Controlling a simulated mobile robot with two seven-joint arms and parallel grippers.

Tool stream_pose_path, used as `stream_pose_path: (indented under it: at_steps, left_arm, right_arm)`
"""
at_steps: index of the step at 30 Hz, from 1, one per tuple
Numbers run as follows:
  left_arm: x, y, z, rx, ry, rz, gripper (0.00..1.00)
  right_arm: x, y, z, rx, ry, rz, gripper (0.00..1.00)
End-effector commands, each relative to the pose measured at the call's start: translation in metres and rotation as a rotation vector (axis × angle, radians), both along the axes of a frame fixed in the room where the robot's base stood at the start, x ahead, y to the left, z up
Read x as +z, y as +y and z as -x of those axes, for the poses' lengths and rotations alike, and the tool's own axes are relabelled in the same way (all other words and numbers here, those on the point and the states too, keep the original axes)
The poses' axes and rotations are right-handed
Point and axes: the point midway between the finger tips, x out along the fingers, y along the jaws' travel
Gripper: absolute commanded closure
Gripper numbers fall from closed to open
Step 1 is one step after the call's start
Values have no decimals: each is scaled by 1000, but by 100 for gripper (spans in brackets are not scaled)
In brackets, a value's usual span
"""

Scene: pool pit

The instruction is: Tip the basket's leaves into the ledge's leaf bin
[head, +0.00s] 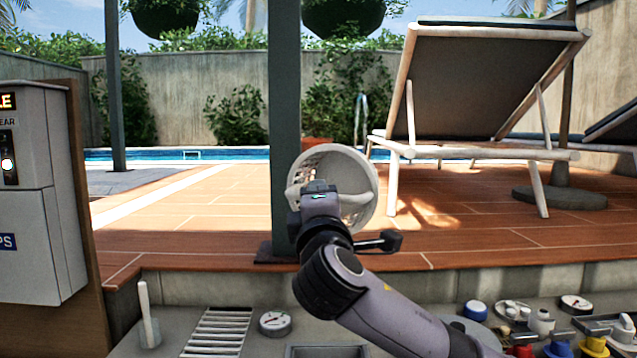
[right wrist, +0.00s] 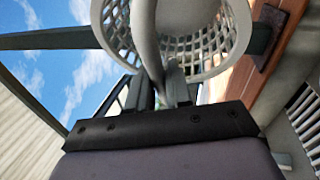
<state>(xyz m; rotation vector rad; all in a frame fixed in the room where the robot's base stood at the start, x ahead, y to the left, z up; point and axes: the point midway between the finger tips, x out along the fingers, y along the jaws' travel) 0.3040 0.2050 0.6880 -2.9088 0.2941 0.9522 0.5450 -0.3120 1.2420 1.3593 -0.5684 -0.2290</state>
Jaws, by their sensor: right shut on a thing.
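The white lattice basket (head: 362,190) is up in the air in the middle of the head view, tilted on its side with its round mouth turned partly toward me. My right gripper (head: 319,192) is shut on its handle, which also shows between the fingers (right wrist: 168,90) in the right wrist view. The basket's slotted wall (right wrist: 222,55) shows there beyond the fingers. I make out no leaves in either view. A dark rectangular opening (head: 325,351) is cut off at the bottom edge, below my right arm; I cannot tell whether it is the leaf bin. My left gripper is out of view.
A dark green post (head: 284,120) stands right behind the basket. The ledge carries a slotted grate (head: 217,332), a round gauge (head: 275,322), a white upright rod (head: 144,305) and, at right, several valves and caps. A grey cabinet (head: 35,200) stands at left. A lounger (head: 470,80) is on the deck.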

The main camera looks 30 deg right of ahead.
Motion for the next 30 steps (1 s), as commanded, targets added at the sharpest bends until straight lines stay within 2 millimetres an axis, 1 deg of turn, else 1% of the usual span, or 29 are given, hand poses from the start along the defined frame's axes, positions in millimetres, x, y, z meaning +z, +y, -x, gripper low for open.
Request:
stream_pose_path:
  at_steps: [1, 17, 21, 30]
  left_arm:
    - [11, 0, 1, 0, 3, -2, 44]
    - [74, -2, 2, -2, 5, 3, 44]
    - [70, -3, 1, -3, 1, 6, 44]
    - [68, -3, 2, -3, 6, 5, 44]
  right_arm:
    - [9, 1, 0, 2, 12, -16, 100]
    - [33, 1, 0, 2, 138, -182, 100]
    - [38, 0, 0, 1, 189, -261, 100]
    - [39, 0, 0, 1, 209, -276, 100]
